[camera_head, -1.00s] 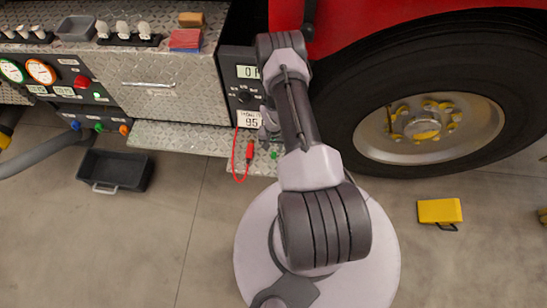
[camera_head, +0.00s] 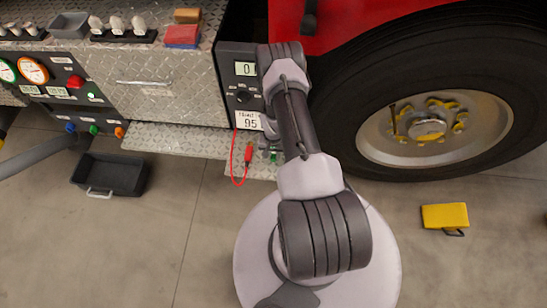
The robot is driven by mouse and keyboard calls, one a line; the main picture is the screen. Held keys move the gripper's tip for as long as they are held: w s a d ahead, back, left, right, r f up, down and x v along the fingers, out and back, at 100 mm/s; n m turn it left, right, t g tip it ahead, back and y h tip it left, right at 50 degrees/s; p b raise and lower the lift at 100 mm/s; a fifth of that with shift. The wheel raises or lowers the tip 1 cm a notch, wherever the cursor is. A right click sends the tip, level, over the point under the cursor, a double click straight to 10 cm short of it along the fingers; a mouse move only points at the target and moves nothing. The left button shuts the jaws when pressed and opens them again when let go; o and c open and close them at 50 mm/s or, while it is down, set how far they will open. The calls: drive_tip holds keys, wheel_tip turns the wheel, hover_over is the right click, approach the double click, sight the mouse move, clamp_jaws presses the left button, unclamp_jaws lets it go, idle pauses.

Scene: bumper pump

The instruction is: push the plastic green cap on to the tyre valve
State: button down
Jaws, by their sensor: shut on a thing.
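My gripper (camera_head: 270,148) is mostly hidden behind my own arm, in front of the step's right end. A small green piece, which looks like the green cap (camera_head: 274,158), shows at its lower end. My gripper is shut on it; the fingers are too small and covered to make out. The wheel (camera_head: 431,130) of the red vehicle is to the right, apart from my gripper. A thin dark stem (camera_head: 393,119) shows at the left of its silver rim and may be the tyre valve; I cannot tell for sure.
A meter panel (camera_head: 241,97) with a red lead (camera_head: 248,154) hangs beside my arm. A metal step (camera_head: 180,139) runs below the cabinet. A black bin (camera_head: 108,174) and a yellow case (camera_head: 445,216) lie on the floor. The floor between my base and the case is clear.

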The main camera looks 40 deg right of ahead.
sight(273, 157)
drive_tip(key=shift+r+p, duration=1.95)
drive_tip(key=shift+r, duration=1)
